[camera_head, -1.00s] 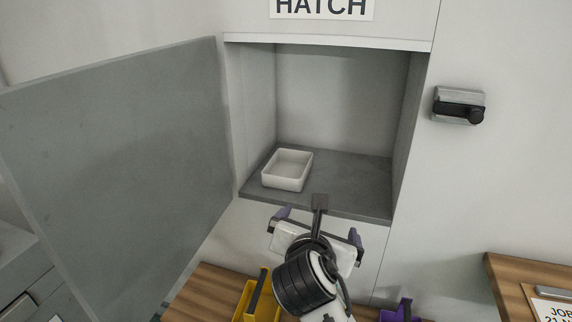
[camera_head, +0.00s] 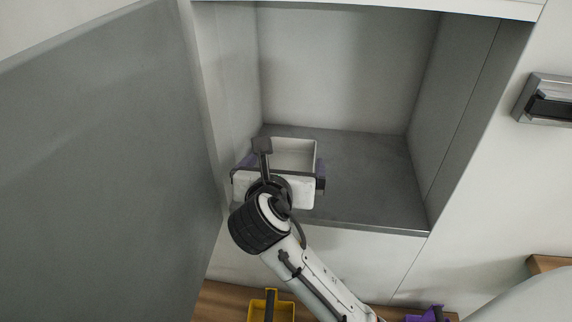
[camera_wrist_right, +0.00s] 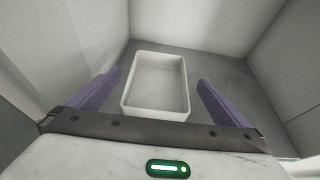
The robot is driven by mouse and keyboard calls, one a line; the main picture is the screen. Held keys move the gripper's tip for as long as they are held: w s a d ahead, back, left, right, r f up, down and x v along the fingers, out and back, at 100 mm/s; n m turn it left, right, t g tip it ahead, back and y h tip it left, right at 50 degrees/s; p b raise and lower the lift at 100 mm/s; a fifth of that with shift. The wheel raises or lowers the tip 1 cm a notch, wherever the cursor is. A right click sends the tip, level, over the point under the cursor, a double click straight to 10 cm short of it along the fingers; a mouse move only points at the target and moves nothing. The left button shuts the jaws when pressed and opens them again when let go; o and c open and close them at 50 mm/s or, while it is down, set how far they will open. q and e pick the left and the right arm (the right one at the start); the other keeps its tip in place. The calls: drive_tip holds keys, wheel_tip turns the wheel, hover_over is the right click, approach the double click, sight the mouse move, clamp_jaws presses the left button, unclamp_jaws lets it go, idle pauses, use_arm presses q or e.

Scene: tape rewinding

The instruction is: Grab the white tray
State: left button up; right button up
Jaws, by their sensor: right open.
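The white tray (camera_head: 296,150) is a shallow rectangular open box on the grey floor of the hatch, near its left wall. My right gripper (camera_head: 281,170) is at the hatch opening, just in front of the tray, and hides its near part in the head view. In the right wrist view, the tray (camera_wrist_right: 156,84) lies ahead, and it looks empty. The purple fingers of my right gripper (camera_wrist_right: 158,90) are spread wide, one on each side of the tray's near end, with gaps to both sides. My left gripper is not in view.
The hatch has side walls close by on the left and right. Its grey floor (camera_head: 370,180) is free right of the tray. The grey door (camera_head: 100,170) stands open at the left. A yellow bin (camera_head: 284,312) and a purple bin (camera_head: 428,316) stand below.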

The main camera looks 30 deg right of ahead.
sight(289, 164)
wheel_tip(289, 164, down, 4)
drive_tip(key=shift+r, duration=0.1)
drive_tip(key=shift+w+d, duration=0.45)
drive_tip(key=shift+w, duration=0.15)
drive_tip(key=shift+x, duration=3.05)
drive_tip(key=shift+c, duration=0.4)
drive_tip(key=c, duration=0.7)
